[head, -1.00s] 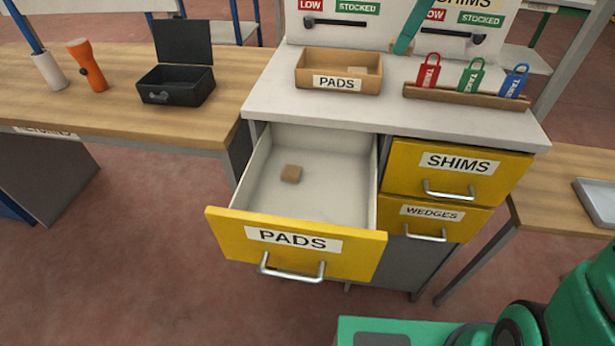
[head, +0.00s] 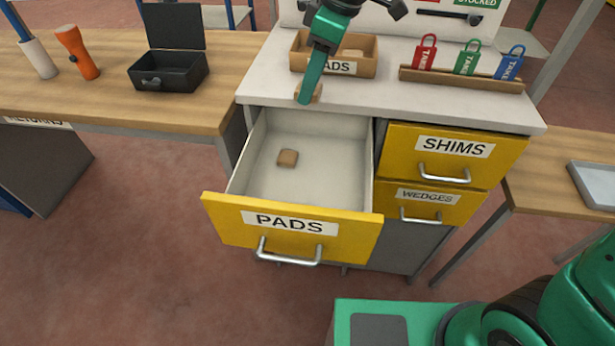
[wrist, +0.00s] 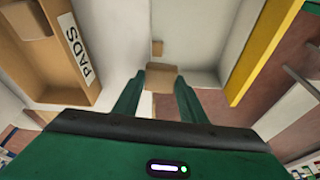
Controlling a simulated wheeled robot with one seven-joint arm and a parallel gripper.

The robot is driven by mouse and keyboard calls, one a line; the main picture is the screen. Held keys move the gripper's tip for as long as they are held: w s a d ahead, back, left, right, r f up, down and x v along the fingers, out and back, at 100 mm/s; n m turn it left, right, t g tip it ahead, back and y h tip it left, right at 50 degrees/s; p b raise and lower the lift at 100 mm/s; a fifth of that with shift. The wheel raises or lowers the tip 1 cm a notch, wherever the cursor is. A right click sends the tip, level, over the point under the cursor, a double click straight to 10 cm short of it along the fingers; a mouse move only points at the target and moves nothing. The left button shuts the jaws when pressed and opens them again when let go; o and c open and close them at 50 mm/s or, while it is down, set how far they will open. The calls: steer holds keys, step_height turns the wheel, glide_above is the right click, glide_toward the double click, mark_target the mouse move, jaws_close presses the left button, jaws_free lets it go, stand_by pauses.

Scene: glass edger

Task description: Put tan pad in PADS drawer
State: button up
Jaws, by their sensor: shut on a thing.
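My gripper (head: 307,92) is shut on a tan pad (head: 316,93). It holds the pad above the white counter's front edge, by the back of the open PADS drawer (head: 335,165). In the wrist view the held pad (wrist: 162,78) sits between the two fingertips, with the drawer's pale floor (wrist: 190,45) beyond it. The PADS drawer has a yellow front and is pulled well out. Another tan pad (head: 287,158) lies on its floor, toward the left; it also shows in the wrist view (wrist: 157,47).
A PADS bin (head: 365,67) with a tan pad inside stands behind my gripper. A rack with red, green and blue tags (head: 465,83) is to its right. The SHIMS (head: 480,150) and WEDGES (head: 400,198) drawers are shut. A black open box (head: 165,75) sits on the left bench.

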steer(key=shift+n, duration=0.6)
steer(key=s+a+f, duration=0.2)
steer(key=s+f, duration=0.1)
steer(key=f, duration=0.3)
steer(key=s+a+f, duration=0.2)
steer(key=s+f, duration=0.2)
steer(key=f, duration=0.1)
steer(key=s+a+f, duration=0.2)
steer(key=s+f, duration=0.2)
steer(key=f, duration=0.2)
steer(key=shift+s+a+f, duration=0.2)
steer(key=shift+a+f, duration=0.1)
steer(key=shift+a, duration=0.1)
steer(key=shift+f, duration=2.25)
steer(key=shift+f, duration=0.1)
steer(key=o, duration=1)
